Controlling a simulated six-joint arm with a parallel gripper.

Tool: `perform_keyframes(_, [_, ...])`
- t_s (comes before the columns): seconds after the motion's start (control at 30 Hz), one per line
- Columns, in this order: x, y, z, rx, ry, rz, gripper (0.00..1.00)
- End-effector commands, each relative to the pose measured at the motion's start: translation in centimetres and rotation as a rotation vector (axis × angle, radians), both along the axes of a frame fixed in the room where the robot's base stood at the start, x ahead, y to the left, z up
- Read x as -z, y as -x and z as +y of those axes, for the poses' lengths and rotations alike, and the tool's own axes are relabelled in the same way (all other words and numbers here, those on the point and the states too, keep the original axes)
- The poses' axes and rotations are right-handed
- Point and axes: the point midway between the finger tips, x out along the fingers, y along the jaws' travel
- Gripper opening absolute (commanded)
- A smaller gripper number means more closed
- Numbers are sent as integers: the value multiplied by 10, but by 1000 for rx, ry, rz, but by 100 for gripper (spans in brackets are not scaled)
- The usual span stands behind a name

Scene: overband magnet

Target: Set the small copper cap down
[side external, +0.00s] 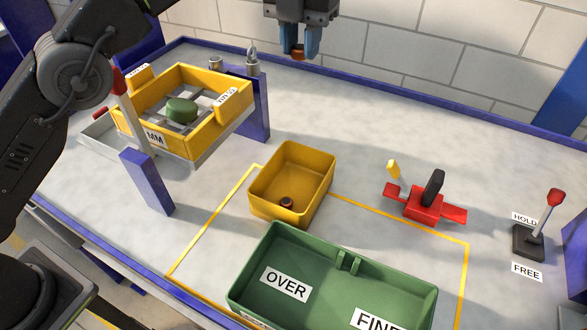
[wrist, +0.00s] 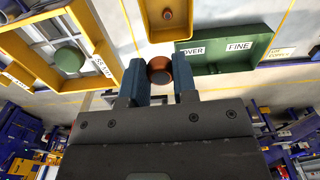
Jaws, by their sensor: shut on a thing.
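The small copper cap (wrist: 159,70) is held between the two blue fingers of my gripper (wrist: 160,82) in the wrist view. In the side view my gripper (side external: 299,50) is high above the back of the table, and the copper cap (side external: 298,55) shows at its fingertips. The gripper is shut on the cap, well clear of any surface.
A yellow sieve frame (side external: 140,113) with a green disc (side external: 181,109) stands at the left. A yellow bin (side external: 312,190) holds a small brown piece (side external: 287,203). A green two-part bin (side external: 340,283), a red clamp (side external: 425,205) and a red-knobbed lever (side external: 541,215) stand nearby.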

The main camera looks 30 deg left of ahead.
Motion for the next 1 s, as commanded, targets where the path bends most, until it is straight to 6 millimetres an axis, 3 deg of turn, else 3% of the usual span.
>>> perform_keyframes(0.07, [2,6,-14,36,0,0,4])
perform_keyframes(0.47, [28,4,-9,25,-1,2,4])
perform_keyframes(0.63, [62,5,-9,24,-3,5,4])
perform_keyframes(0.9, [160,5,-9,24,-2,5,4])
perform_keyframes(1.0, [181,4,-9,24,-1,2,4])
